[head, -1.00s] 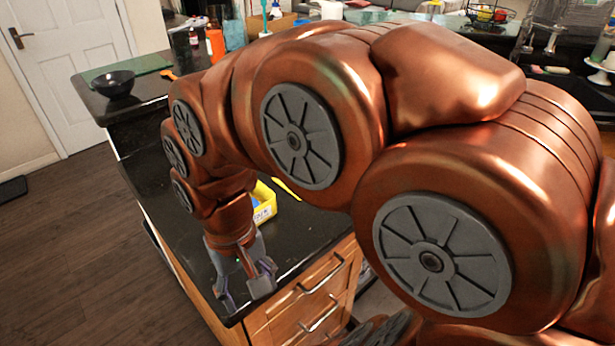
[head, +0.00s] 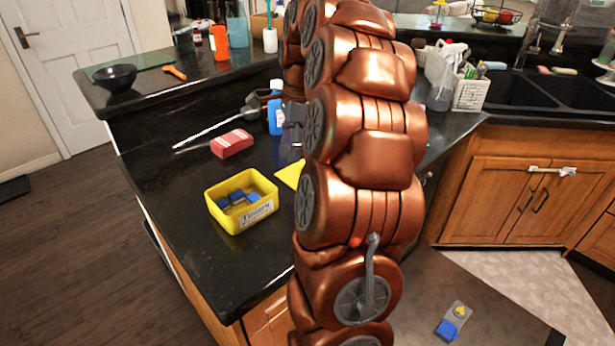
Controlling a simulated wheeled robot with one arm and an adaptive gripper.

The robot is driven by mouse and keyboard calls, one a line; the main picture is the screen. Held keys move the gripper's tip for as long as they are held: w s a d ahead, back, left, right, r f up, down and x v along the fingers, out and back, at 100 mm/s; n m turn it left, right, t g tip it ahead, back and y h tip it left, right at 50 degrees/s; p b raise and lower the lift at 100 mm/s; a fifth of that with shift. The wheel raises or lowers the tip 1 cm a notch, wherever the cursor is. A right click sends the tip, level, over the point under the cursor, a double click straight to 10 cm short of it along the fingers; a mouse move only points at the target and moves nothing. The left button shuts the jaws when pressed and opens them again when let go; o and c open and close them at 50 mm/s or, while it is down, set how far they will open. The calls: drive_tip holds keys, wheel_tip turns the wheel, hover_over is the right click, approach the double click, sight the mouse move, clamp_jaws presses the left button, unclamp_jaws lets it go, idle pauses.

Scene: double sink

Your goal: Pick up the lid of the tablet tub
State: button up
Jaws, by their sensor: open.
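The yellow tablet tub (head: 224,215) stands uncovered on the black counter, with several blue tablets (head: 238,198) inside. A flat yellow piece (head: 288,174), which looks like its lid, lies to the right of the tub on the counter. Its right part is hidden behind my arm. My gripper (head: 289,149) shows only partly at the left edge of my arm, just beyond the yellow piece in the picture. It is open, and I see nothing held in it. I cannot tell its exact height over the lid.
A pink sponge-like block (head: 232,143), a long metal utensil (head: 215,124) and a blue bottle (head: 275,112) are beyond the tub. A black bowl (head: 114,80) sits on the raised ledge. The counter in front of the tub is clear. A small packet (head: 453,321) lies at lower right.

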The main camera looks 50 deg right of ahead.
drive_tip(key=d+m, duration=0.1)
drive_tip(key=d, duration=0.1)
drive_tip(key=d+m, duration=0.1)
drive_tip(key=d, duration=0.1)
drive_tip(key=s+d+f+m, duration=0.1)
drive_tip(key=d, duration=0.2)
drive_tip(key=shift+m, duration=0.4)
drive_tip(key=shift+w+a+f+p, duration=0.15)
drive_tip(key=shift+a+f+p, duration=0.1)
drive_tip(key=shift+f, duration=1.05)
drive_tip(key=shift+w+a+f+p, duration=0.1)
drive_tip(key=shift+f+p, duration=0.15)
drive_tip(key=shift+f, duration=1)
drive_tip(key=shift+w+a+f+p, duration=0.15)
drive_tip(key=shift+a+f+p, duration=0.1)
drive_tip(key=shift+f, duration=1.05)
clamp_jaws()
drive_tip(key=shift+d, duration=0.1)
